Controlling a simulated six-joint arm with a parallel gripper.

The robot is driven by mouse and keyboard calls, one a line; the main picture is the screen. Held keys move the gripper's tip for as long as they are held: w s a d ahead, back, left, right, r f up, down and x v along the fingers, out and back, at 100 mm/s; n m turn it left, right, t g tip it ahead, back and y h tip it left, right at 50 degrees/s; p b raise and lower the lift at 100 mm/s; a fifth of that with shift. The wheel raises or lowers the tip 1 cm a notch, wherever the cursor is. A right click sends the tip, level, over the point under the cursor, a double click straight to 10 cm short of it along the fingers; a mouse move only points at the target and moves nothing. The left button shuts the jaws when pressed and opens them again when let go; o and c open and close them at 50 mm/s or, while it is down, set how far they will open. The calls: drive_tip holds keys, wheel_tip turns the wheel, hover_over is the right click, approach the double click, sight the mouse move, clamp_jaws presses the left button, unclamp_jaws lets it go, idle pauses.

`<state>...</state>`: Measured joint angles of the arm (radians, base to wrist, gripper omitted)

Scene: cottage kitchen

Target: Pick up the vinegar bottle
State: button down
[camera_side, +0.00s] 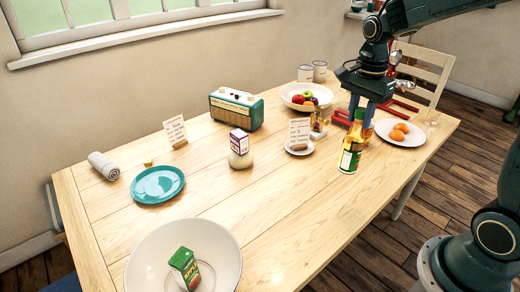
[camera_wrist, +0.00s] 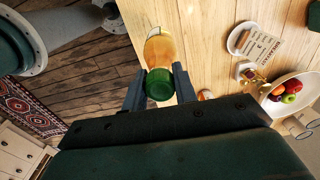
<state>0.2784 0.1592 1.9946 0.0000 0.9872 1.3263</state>
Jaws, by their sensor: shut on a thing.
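The vinegar bottle (camera_side: 350,158), with a green and pale label and a yellow-orange upper part, is upright at the right part of the table in the side view. My gripper (camera_side: 364,112) is above it, with its fingers around the bottle's upper end. In the wrist view the bottle's green top and amber body (camera_wrist: 158,52) sit between the two fingers of my gripper (camera_wrist: 160,84), which is shut on it. Its label is too small to read. I cannot tell whether its base touches the table.
A small amber bottle (camera_side: 319,122) and a saucer with a card (camera_side: 300,151) stand left of it. A plate with oranges (camera_side: 384,127) is close on the right, and a fruit bowl (camera_side: 289,92) is behind.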

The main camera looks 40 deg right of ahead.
wheel_tip(320, 180, up, 7)
drive_tip(key=shift+f, duration=0.1)
drive_tip(key=shift+a, duration=0.1)
idle(0.7)
